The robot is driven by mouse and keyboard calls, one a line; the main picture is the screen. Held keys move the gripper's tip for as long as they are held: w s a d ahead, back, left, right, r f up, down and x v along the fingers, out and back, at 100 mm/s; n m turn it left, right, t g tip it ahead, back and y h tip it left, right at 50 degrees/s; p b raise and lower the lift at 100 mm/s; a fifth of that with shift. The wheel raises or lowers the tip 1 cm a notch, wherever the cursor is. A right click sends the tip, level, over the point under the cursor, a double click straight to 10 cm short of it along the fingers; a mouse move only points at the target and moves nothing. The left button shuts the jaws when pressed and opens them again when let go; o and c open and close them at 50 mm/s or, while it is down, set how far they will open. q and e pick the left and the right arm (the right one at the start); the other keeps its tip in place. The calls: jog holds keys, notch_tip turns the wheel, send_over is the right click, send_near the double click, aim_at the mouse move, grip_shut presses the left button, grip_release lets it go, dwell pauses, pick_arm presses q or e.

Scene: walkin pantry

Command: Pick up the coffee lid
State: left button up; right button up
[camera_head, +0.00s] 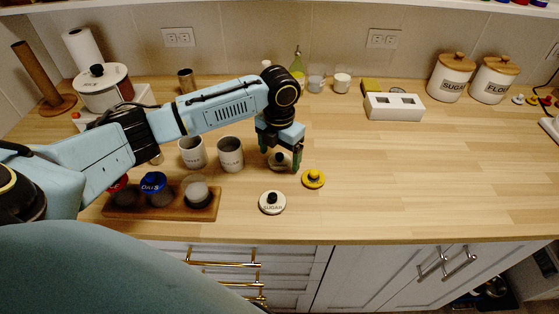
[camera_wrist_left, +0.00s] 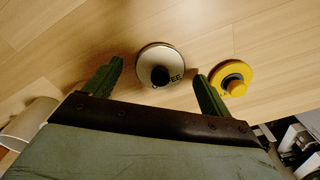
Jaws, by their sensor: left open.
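The coffee lid (camera_head: 279,163) is a pale round disc with a black knob. It lies on the wooden counter, partly hidden behind my left gripper in the head view. In the left wrist view, the coffee lid (camera_wrist_left: 158,57) shows the letters "EE" and lies in line with the gap between the fingertips. My left gripper (camera_head: 281,160) points down over it with green fingers spread open. The open left gripper (camera_wrist_left: 159,72) also shows in the wrist view with nothing held. I cannot tell whether the fingertips touch the lid. My right gripper is out of view.
A yellow lid (camera_head: 313,180) lies close right of the gripper, and a pale sugar lid (camera_head: 271,208) lies nearer the front edge. Grey canisters (camera_head: 230,155) and a wooden rack (camera_head: 159,212) with jars stand left. The counter's right-hand middle is clear.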

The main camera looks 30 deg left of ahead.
pick_arm(q)
jog(key=c, duration=1.1)
jog(key=shift+o, duration=0.2)
jog(key=shift+r, duration=0.15)
